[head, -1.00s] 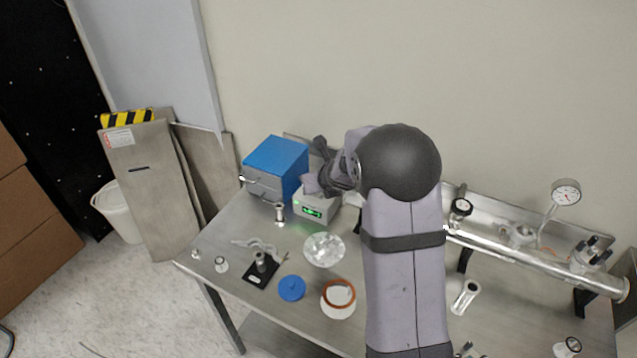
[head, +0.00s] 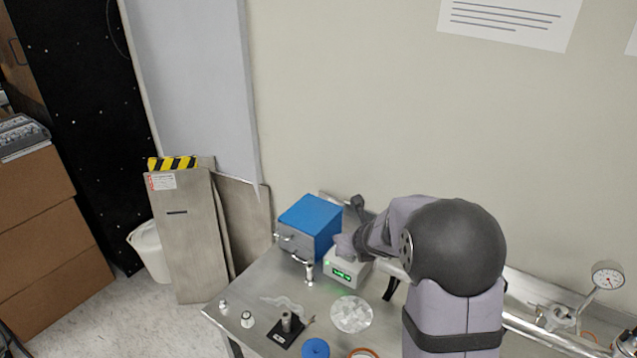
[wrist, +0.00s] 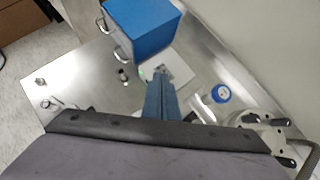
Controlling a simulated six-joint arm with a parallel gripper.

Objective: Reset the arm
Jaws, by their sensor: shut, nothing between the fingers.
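My arm rises from the bottom of the head view, bends at a dark round joint and reaches left, above the white controller box with a green display (head: 348,270). My gripper's fingertips are not clear in the head view; the forearm and wrist cover that area. In the wrist view my gripper (wrist: 160,76) points away from the camera, with its blue-grey fingers together and empty. The fingers overlap the white box (wrist: 180,66) in that view. The blue box with metal handles (wrist: 147,30) is beyond them; it also shows in the head view (head: 312,222).
The metal table (head: 262,280) carries a foil-like disc (head: 351,314), a black-based fitting (head: 286,328) and small metal fittings at its left. A pressure gauge (head: 607,275) and pipe are at the right. The wall stands close behind. Metal panels (head: 190,235) lean left of the table.

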